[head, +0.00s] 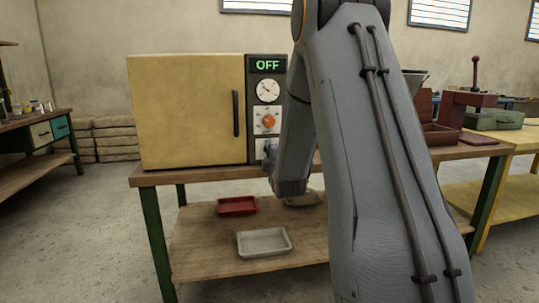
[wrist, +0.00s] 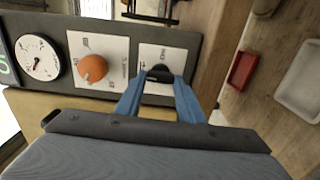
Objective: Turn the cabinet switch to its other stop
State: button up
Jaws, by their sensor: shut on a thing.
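The yellow cabinet (head: 190,110) stands on a wooden workbench, its door closed. Its dark control panel has a green display (head: 268,65) reading OFF. The black switch (wrist: 160,72) sits on the lowest white plate (wrist: 152,54) of the panel. My gripper (wrist: 160,80) has its blue fingers on either side of the switch and is shut on it. The fingers hide part of the switch and its plate markings. In the head view my gripper (head: 269,156) is at the bottom of the panel, and the switch's angle cannot be read.
Above the switch are an orange knob (head: 269,121) and a white round gauge (head: 267,90). A red tray (head: 237,206) and a pale tray (head: 264,243) lie on the lower shelf.

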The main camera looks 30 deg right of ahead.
jog(key=shift+a, duration=0.1)
jog(key=o, duration=1.1)
jog(key=shift+c, duration=0.2)
jog(key=v, duration=0.7)
jog(key=shift+s, duration=0.4)
jog(key=shift+a, duration=0.1)
